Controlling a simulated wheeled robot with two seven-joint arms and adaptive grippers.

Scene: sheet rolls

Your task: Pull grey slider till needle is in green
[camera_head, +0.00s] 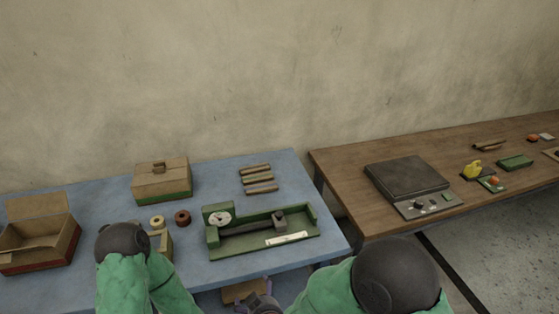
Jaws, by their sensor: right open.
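A green device (262,246) sits on the blue table. At its left end is a round white dial (220,217); its needle and coloured zones are too small to read. A dark grey block, the slider (280,222), stands on a dark rail near the right end. A pale label strip (286,238) lies along the front edge. My right gripper (262,301) is low in the picture, in front of the table edge, open and apart from the device. My left arm comes in at the lower left; its gripper does not show.
On the blue table (225,171) are an open carton (38,240), a lidded box (161,180), several small rolls (182,217) and several bars (258,180). A brown table (350,185) at right holds a dark scale plate (405,176) and small items. A gap separates the tables.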

